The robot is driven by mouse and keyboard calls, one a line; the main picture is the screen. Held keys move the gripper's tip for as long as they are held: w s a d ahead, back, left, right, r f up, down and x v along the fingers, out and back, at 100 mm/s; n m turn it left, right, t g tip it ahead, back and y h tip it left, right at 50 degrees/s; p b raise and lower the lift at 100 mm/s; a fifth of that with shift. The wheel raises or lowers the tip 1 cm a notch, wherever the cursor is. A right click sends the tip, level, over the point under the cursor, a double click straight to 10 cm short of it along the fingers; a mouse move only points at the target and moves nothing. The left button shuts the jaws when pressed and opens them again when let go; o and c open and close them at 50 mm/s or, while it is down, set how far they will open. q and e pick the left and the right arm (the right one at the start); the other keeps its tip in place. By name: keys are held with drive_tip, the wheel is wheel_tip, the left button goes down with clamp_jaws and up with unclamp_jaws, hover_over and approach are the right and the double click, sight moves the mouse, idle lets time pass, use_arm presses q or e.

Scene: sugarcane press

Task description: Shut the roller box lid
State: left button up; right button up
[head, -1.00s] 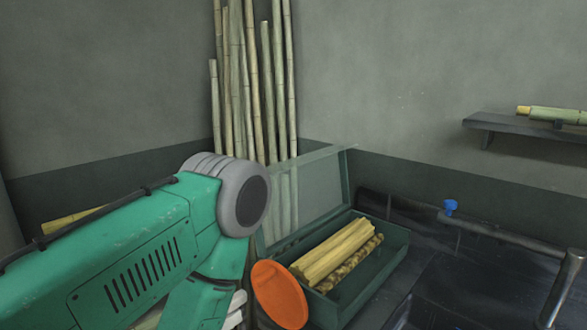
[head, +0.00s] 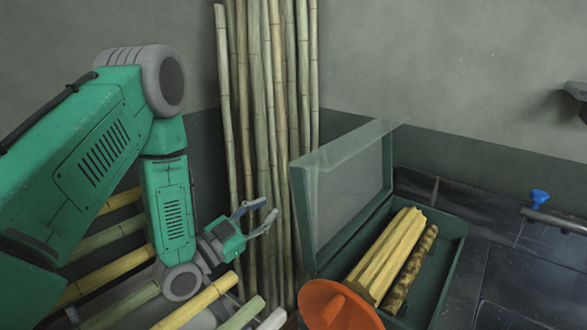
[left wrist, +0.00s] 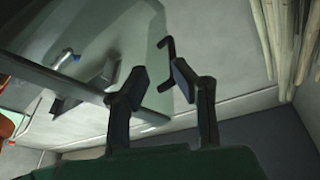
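The green roller box (head: 445,285) stands open on the dark worktop. Its lid (head: 345,185), a clear pane in a green frame, stands raised on the left side of the box. A yellow fluted roller (head: 388,255) and a mottled brown one (head: 412,268) lie inside. My left gripper (head: 268,211) is left of the lid, apart from it, with its fingers open and empty. In the left wrist view the two fingers (left wrist: 158,76) show a gap, with the clear pane (left wrist: 150,65) beyond them. My right gripper is not in view.
An orange round thing (head: 340,305) stands at the box's near end. Tall cane stalks (head: 265,110) lean in the corner behind my left gripper. Cut cane pieces (head: 200,300) lie below my left arm. A blue knob (head: 540,196) on a pipe is at right.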

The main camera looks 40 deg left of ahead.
use_arm(q)
drive_tip(key=shift+t, duration=0.7)
drive_tip(key=r+x, duration=0.1)
drive_tip(key=x, duration=0.3)
drive_tip(key=p+x, duration=0.1)
drive_tip(key=x, duration=0.4)
drive_tip(key=s+r+p+x, duration=0.1)
drive_tip(key=x, duration=0.4)
drive_tip(key=shift+d+r, duration=0.1)
drive_tip(key=shift+r, duration=0.2)
drive_tip(key=shift+w+d+r, duration=0.2)
drive_tip(key=shift+d, duration=0.35)
drive_tip(key=shift+a, duration=0.2)
clamp_jaws()
drive_tip(key=shift+s+a+f, duration=0.1)
drive_tip(key=shift+a+f, duration=0.05)
drive_tip(key=shift+a, duration=0.05)
unclamp_jaws()
drive_tip(key=shift+a+f, duration=0.1)
drive_tip(key=shift+a, duration=0.25)
drive_tip(key=shift+d, duration=0.4)
drive_tip(key=shift+s, duration=0.15)
drive_tip(key=shift+s+f, duration=0.1)
drive_tip(key=shift+s, duration=0.25)
drive_tip(key=v, duration=1.1)
drive_tip(key=shift+a, duration=0.25)
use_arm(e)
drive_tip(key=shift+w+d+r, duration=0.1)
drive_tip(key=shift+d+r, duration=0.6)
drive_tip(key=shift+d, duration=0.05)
